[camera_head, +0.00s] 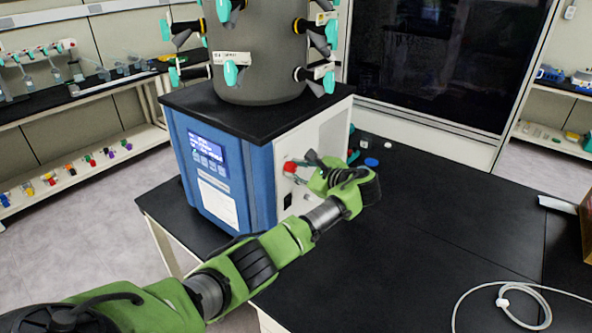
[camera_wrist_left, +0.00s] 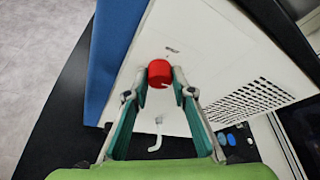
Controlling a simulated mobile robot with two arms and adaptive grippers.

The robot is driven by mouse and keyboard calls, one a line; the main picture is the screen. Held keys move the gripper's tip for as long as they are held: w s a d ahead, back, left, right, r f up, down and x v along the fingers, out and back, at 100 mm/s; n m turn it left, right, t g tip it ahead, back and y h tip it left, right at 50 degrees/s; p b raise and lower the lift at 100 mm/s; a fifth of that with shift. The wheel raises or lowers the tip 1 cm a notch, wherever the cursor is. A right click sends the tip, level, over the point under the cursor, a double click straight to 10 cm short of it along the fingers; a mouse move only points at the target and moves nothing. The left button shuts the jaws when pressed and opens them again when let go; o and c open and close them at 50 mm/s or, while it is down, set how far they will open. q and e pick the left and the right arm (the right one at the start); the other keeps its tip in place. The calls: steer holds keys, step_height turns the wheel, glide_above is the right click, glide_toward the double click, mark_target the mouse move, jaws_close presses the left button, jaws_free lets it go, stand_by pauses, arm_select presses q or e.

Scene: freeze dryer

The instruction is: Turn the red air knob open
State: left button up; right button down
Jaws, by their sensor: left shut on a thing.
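The red air knob (camera_head: 290,167) sticks out from the white side panel of the blue-fronted freeze dryer (camera_head: 213,172). It also shows in the left wrist view (camera_wrist_left: 160,73), in front of the white panel. My left gripper (camera_head: 301,165) is at that side panel. In the left wrist view, its two fingertips (camera_wrist_left: 160,80) are on either side of the red knob, shut on it. Part of the knob is hidden by the fingers. My right gripper is not in view.
The freeze dryer stands on a black table (camera_head: 440,200) with free room to its right. A white cable (camera_head: 505,300) lies coiled at the front right. A vented grille (camera_wrist_left: 255,98) is beside the knob.

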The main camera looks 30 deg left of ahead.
arm_select(q)
steer(key=o, duration=1.1)
steer(key=v, duration=1.2)
